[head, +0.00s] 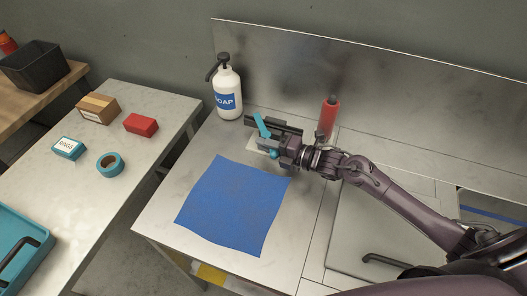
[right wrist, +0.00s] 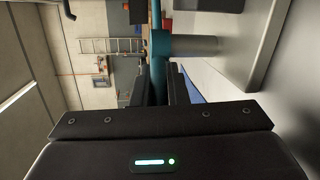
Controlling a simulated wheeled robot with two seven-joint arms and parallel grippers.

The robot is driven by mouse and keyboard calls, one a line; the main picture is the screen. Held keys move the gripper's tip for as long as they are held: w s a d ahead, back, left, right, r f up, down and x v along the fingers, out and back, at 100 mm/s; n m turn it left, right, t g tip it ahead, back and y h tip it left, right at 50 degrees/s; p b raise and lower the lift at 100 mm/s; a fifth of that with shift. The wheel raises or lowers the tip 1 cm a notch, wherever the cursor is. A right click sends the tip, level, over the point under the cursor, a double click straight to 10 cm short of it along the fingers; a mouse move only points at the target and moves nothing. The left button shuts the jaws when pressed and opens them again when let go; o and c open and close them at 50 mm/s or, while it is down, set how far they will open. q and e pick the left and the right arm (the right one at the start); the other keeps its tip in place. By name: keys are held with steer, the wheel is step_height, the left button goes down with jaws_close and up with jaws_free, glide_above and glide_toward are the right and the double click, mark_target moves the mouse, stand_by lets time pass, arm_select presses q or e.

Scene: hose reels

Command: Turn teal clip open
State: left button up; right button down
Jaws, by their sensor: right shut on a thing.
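The teal clip (head: 262,125) stands on the metal counter near the soap bottle, with its upper end leaning up to the left. A small teal part also shows below my right gripper. My right gripper (head: 264,134) reaches in from the right and is shut on the clip. In the right wrist view the clip (right wrist: 158,48) runs upright between the dark fingers, with a grey cylinder (right wrist: 192,47) beside it. The gripper hides the clip's middle and much of its base. My left gripper is in neither view.
A white soap bottle (head: 228,95) stands behind the gripper, and a red cylinder (head: 328,118) stands behind my right wrist. A blue cloth (head: 232,205) lies in front. A side table at left holds a red box (head: 141,124) and a teal tape roll (head: 110,164).

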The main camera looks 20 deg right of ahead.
steer(key=shift+s+d+f+n+g+y+b, duration=0.1)
steer(key=shift+s+f+n+g+y+b, duration=0.15)
steer(key=shift+n+g+y+b, duration=0.6)
steer(key=c, duration=1.4)
jaws_free()
steer(key=shift+r, duration=0.1)
steer(key=shift+c, duration=0.2)
steer(key=shift+d, duration=0.1)
steer(key=shift+s+d, duration=0.15)
steer(key=shift+d, duration=0.15)
steer(key=b+v, duration=0.1)
steer(key=v, duration=0.5)
steer(key=shift+s, duration=0.2)
steer(key=shift+s+d+r, duration=0.2)
steer(key=shift+d+r, duration=0.05)
